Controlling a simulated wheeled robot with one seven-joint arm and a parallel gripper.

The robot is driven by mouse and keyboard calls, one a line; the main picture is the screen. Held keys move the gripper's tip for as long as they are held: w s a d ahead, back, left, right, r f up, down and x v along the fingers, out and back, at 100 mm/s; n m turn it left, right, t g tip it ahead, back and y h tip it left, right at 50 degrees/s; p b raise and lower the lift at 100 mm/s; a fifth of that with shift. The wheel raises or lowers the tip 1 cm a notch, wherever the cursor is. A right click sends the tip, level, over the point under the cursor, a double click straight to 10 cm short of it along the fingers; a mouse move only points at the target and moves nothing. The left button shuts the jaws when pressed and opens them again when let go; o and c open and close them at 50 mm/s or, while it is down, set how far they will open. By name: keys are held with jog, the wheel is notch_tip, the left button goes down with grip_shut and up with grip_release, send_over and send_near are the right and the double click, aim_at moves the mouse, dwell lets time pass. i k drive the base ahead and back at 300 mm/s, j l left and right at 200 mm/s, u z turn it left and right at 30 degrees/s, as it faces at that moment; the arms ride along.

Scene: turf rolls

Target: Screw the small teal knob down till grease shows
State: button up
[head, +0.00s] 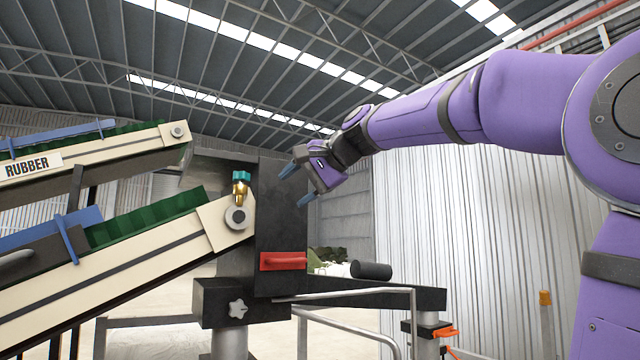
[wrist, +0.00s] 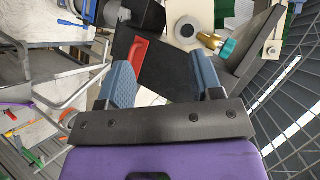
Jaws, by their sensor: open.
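The small teal knob (head: 241,176) sits upright on top of a brass fitting (head: 240,193) at the upper end of the lower conveyor, left of the dark upright panel. The teal knob (wrist: 229,48) and brass fitting (wrist: 207,40) also show in the wrist view, at the upper right beyond the fingers. My gripper (head: 298,186) is open and empty, to the right of the knob and apart from it, with the dark panel's edge between them. Its two blue pads (wrist: 162,72) show in the wrist view with nothing between them. No grease can be made out at this size.
A dark upright panel (head: 282,215) with a red handle (head: 284,261) stands beside the fitting. Two sloping conveyors (head: 160,255) with green belts are at left, the upper one marked RUBBER. A grey rail (head: 413,315) and a black roller (head: 371,270) are lower right.

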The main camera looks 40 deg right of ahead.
aim_at(241, 177)
jog(key=k, duration=0.1)
jog(key=i+l+z, duration=0.1)
jog(key=l, duration=0.25)
jog(key=i+l+z, duration=0.1)
jog(key=l, duration=0.2)
jog(key=i+l+z, duration=0.1)
jog(key=l, duration=0.2)
jog(key=i+l, duration=0.15)
jog(key=l, duration=0.15)
jog(key=z, duration=0.05)
